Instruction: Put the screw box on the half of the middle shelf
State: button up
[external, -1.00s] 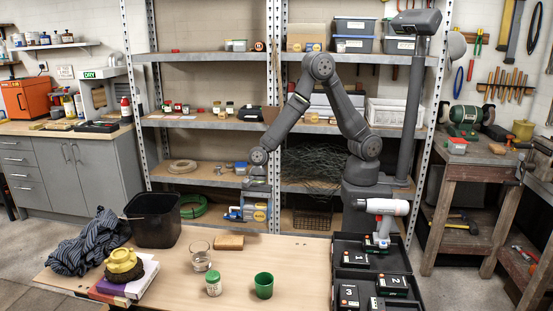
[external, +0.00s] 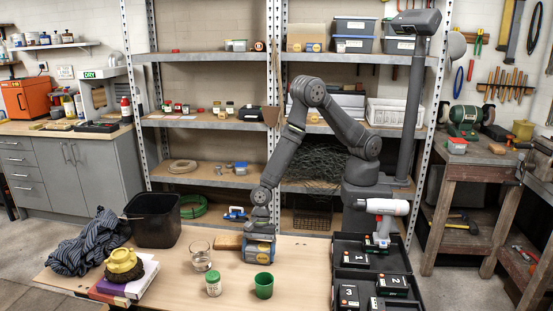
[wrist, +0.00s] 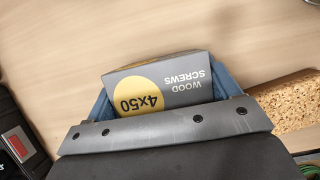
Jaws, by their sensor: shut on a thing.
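The screw box (external: 260,252), grey with a yellow label, is in my gripper (external: 258,240), low over the light wooden table beside the tan block. I cannot tell if it touches the tabletop. In the wrist view the box (wrist: 178,92) reads "WOOD SCREWS 4x50" and sits between my gripper's blue fingers (wrist: 165,97). The shelving unit behind has several levels: a top shelf (external: 205,56), one below it with jars and boxes (external: 200,123), and a lower one (external: 205,180) with a coil and small containers. Uprights split it into a left and a right half.
On the table stand a clear glass (external: 200,257), a white jar with green lid (external: 213,284), a green cup (external: 264,286) and a tan block (external: 228,242). A black bin (external: 153,222) is at left. Black trays (external: 345,258) and a white drill (external: 386,207) are at right.

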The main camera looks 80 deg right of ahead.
jog(key=shift+f, duration=0.15)
jog(key=o, duration=1.1)
jog(key=shift+f, duration=0.1)
jog(key=shift+o, duration=0.2)
jog(key=v, duration=1.1)
jog(key=shift+r, duration=0.35)
jog(key=shift+d+r, duration=0.15)
jog(key=shift+r, duration=0.15)
jog(key=c, duration=0.4)
